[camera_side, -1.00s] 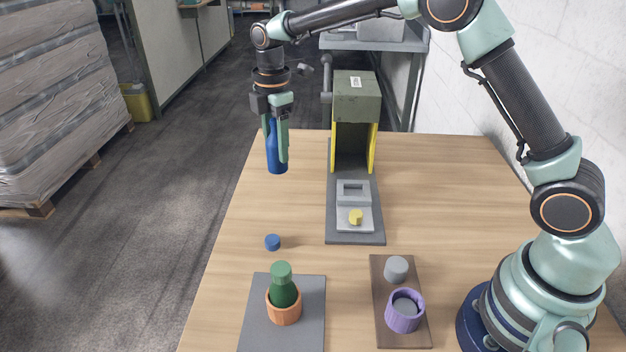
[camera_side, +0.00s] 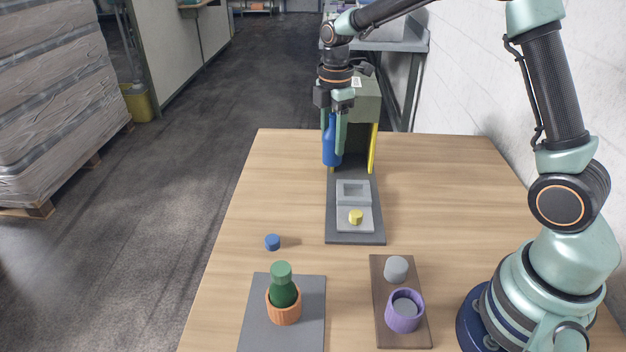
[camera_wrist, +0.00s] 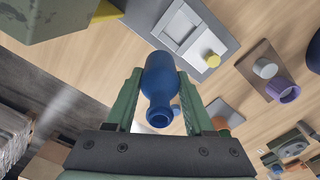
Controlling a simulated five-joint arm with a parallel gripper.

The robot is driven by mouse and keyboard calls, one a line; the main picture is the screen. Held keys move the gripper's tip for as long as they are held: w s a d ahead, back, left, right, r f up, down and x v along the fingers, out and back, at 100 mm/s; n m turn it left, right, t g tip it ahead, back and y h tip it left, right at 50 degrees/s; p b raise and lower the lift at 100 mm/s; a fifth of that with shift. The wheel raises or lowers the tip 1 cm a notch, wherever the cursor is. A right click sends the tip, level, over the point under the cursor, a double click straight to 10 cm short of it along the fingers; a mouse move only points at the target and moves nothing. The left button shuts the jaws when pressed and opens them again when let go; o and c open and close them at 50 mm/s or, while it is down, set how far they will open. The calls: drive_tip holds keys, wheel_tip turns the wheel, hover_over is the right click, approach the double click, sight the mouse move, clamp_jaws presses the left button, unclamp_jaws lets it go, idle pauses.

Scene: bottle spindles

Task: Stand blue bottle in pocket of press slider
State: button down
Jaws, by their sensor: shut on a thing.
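The blue bottle (camera_side: 332,142) is held upright in my gripper (camera_side: 334,140), off the table. My gripper's fingers are shut around it; in the wrist view the bottle (camera_wrist: 160,85) sits between the two green fingers, its open mouth toward the camera. In the side view the bottle hangs in front of the press's left side. The press slider (camera_side: 353,190) is a light grey piece with a square recessed pocket and a yellow knob (camera_side: 356,216), pulled out at the front of the press base (camera_side: 356,238). The slider (camera_wrist: 188,33) also shows in the wrist view, apart from the bottle. The pocket looks empty.
The press housing (camera_side: 372,110) with yellow sides stands behind the slider. A blue cap (camera_side: 272,242) lies on the table. A green bottle (camera_side: 284,290) stands in an orange cup (camera_side: 284,312) on a grey mat. A brown board (camera_side: 392,330) carries a grey cylinder and a purple ring.

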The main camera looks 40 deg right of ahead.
drive_tip(key=shift+m, duration=0.3)
drive_tip(key=shift+s+d+f, duration=0.6)
drive_tip(key=shift+s+f, duration=0.1)
drive_tip(key=shift+f, duration=0.35)
drive_tip(key=shift+s+d+f, duration=0.6)
drive_tip(key=shift+s+f, duration=0.05)
drive_tip(key=shift+f, duration=0.45)
drive_tip(key=shift+s+d+f, duration=0.6)
drive_tip(key=shift+s+f, duration=0.1)
drive_tip(key=shift+f, duration=0.35)
drive_tip(key=shift+f, duration=0.15)
drive_tip(key=shift+f, duration=1.05)
drive_tip(key=shift+c, duration=1)
unclamp_jaws()
